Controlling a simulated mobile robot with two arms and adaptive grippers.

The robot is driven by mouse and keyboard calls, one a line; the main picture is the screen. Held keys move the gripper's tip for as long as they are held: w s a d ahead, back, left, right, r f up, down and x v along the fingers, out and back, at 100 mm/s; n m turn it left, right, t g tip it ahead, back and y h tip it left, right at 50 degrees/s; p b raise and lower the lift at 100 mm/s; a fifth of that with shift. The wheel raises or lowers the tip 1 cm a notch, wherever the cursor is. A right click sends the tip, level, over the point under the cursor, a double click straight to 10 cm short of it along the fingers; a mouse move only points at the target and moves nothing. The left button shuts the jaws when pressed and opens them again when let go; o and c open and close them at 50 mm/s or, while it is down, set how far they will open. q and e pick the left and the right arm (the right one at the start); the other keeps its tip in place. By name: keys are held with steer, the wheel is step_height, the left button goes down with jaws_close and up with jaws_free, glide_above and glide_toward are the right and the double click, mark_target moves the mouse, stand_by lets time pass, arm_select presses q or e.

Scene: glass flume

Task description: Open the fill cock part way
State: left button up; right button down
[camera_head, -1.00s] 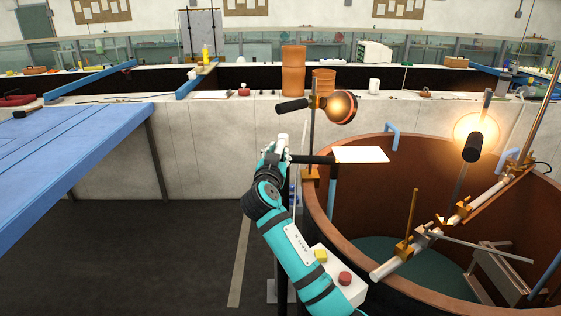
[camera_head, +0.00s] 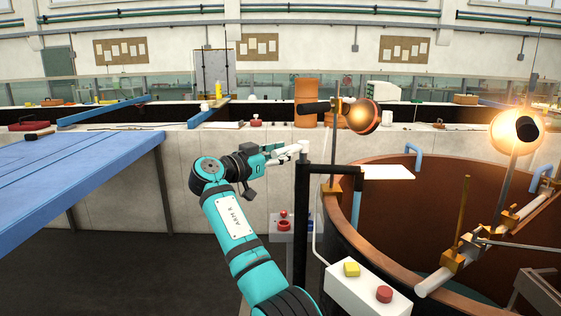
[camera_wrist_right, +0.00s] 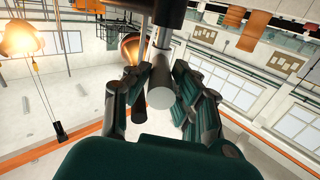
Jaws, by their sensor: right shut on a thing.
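The fill cock is a black standpipe (camera_head: 301,215) with a black spout reaching right over the rim of the brown round tank (camera_head: 340,230). A white lever handle (camera_head: 288,150) sticks out leftwards from its top. My right gripper (camera_head: 273,153) comes from the left, level, and is shut on the white lever. How far the cock is turned cannot be told. My left gripper is not in view.
A white box (camera_head: 367,289) with a yellow and a red button stands in front of the tank. A lit lamp (camera_head: 363,116) on a rod is close right of the cock. A blue table (camera_head: 80,175) is at left, with clear floor between.

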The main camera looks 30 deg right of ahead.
steer(key=shift+f, duration=0.1)
stand_by(0.3)
steer(key=c, duration=1.1)
jaws_free()
steer(key=shift+a, duration=0.1)
